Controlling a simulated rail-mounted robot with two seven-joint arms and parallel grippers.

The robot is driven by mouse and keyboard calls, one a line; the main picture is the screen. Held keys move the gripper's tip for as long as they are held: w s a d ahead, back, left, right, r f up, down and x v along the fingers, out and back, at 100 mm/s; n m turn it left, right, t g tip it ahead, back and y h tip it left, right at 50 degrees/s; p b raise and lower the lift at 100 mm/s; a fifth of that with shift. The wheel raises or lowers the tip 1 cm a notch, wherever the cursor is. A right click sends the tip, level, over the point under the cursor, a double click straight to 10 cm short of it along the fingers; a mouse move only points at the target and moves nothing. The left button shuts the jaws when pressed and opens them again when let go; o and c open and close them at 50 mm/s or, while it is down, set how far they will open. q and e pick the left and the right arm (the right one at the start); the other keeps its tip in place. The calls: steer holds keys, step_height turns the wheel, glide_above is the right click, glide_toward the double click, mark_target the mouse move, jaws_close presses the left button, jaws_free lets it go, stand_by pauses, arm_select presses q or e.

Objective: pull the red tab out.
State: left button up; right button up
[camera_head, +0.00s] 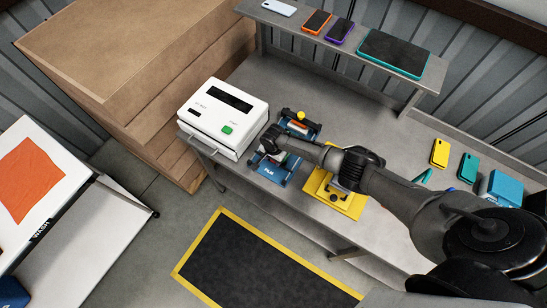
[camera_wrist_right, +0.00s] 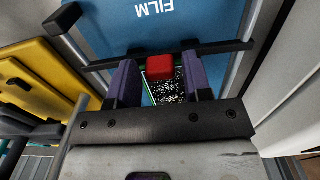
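The red tab (camera_wrist_right: 160,67) is a small red block at the edge of a blue holder marked FILM (camera_wrist_right: 165,25). In the right wrist view my right gripper (camera_wrist_right: 159,80) is open. Its two purple fingers stand on either side of the tab, with a visible gap on each side. A speckled dark and white strip (camera_wrist_right: 168,91) with a green edge lies between the fingers, just below the tab. In the head view the FILM holder (camera_head: 271,172) lies on the grey bench, and my right arm reaches over it from the right. My left gripper is not in view.
A white machine with a green button (camera_head: 227,129) stands left of the holder. A yellow fixture (camera_head: 352,203) is to its right, and another blue device (camera_head: 299,126) is behind it. A raised shelf (camera_head: 345,58) holds phones. The bench's front edge is close by.

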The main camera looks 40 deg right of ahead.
steer(key=shift+o, duration=0.8)
steer(key=shift+r, duration=0.2)
step_height(320, 180, up, 13)
steer(key=p, duration=0.1)
steer(key=shift+r, duration=0.2)
